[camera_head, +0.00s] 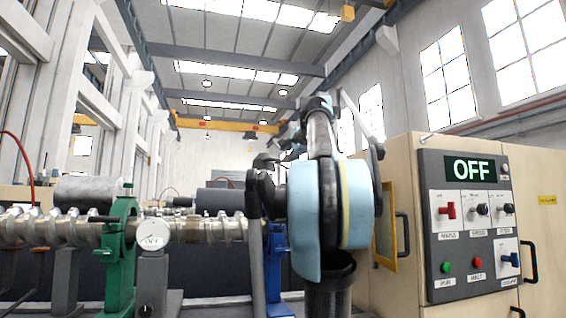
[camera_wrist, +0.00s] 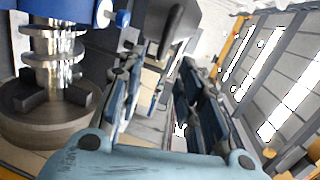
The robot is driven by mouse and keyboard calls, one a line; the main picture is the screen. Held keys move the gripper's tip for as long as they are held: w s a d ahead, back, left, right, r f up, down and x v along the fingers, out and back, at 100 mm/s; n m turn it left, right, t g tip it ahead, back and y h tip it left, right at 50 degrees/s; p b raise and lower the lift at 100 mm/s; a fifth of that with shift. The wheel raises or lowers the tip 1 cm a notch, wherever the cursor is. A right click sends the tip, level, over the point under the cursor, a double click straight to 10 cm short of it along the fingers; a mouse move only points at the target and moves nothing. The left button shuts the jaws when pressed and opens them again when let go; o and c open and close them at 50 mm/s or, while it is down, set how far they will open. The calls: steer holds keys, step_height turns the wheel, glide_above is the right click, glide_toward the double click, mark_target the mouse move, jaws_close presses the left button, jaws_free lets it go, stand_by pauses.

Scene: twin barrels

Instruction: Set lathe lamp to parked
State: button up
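I cannot pick out the lathe lamp for certain. A control panel (camera_head: 468,237) on a beige cabinet at the right shows a display (camera_head: 470,169) reading OFF. Below it are a red-handled switch (camera_head: 447,211), two dark knobs (camera_head: 481,209), a green button (camera_head: 446,267), a red button (camera_head: 477,264) and a blue-handled switch (camera_head: 510,260). Their labels are too small to read surely. My gripper (camera_wrist: 163,100) is open and empty in the wrist view, its dark fingers apart. In the head view, my arm largely hides it, away from the panel.
A metal screw shaft (camera_head: 200,231) runs across the left, with a green support (camera_head: 121,257), a blue support (camera_head: 276,268) and a round dial (camera_head: 153,232). A yellow-framed cabinet part (camera_head: 385,228) stands between my arm and the panel. The panel's front looks clear.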

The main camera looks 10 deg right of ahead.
steer(key=shift+v, duration=1.2)
steer(key=shift+w, duration=0.15)
steer(key=c, duration=0.7)
steer(key=w, duration=0.1)
steer(key=w+m+y, duration=0.1)
steer(key=w+d+f+m+g+y, duration=0.1)
steer(key=shift+w, duration=0.35)
jaws_close()
steer(key=w+d+f+m+g+y, duration=0.35)
steer(key=d+m+g+y, duration=0.3)
steer(key=d+y, duration=0.3)
steer(key=x, duration=1.3)
steer(key=shift+w+f+m, duration=0.25)
steer(key=shift+f+m, duration=0.1)
